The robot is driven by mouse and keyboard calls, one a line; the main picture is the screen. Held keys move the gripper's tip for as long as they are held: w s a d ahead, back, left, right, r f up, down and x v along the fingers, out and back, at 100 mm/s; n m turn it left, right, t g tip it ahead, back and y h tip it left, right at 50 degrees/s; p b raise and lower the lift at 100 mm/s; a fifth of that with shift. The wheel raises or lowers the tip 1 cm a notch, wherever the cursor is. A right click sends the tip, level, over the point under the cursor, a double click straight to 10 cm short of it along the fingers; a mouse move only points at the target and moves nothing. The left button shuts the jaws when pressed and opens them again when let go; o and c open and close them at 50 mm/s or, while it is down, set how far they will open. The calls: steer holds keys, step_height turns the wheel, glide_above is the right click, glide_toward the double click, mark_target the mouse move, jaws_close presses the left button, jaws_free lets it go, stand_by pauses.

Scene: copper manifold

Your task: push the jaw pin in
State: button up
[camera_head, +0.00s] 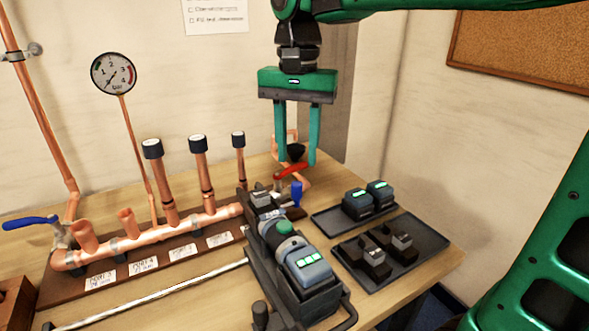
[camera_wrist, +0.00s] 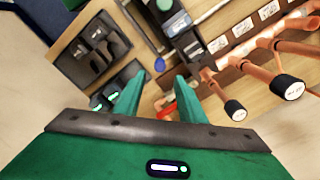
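The dark press tool (camera_head: 300,268) lies on the bench, with a teal button on top and a battery with green lights at its near end. Its head end (camera_head: 262,200) points toward the copper manifold. A small blue upright piece (camera_head: 296,193) stands beside that head; I cannot tell whether it is the jaw pin. It also shows in the wrist view (camera_wrist: 159,64). My gripper (camera_head: 297,162) points down, above and behind the tool's head. Its two green fingers are spread with nothing held between them. In the wrist view the tool (camera_wrist: 188,42) lies beyond the fingertips (camera_wrist: 158,82).
The copper manifold (camera_head: 155,235) with several dark-capped stubs stands left of the tool. A red valve lever (camera_head: 291,171) is close below my fingers. Two black trays (camera_head: 420,258) hold batteries and jaws at right. A blue valve lever (camera_head: 30,222) is far left.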

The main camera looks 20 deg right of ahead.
steer(key=shift+r, duration=1.05)
steer(key=shift+w+a+f, duration=0.1)
steer(key=shift+w+f, duration=0.05)
jaws_close()
steer(key=w+f+m+g+y, duration=0.1)
steer(key=w+f+m+g, duration=0.2)
steer(key=w+f, duration=0.1)
steer(key=d+r+m+t+y, duration=0.1)
steer(key=d+r+m+y, duration=0.2)
steer(key=d, duration=0.7)
steer(key=shift+w+r, duration=0.3)
steer(key=shift+r, duration=0.45)
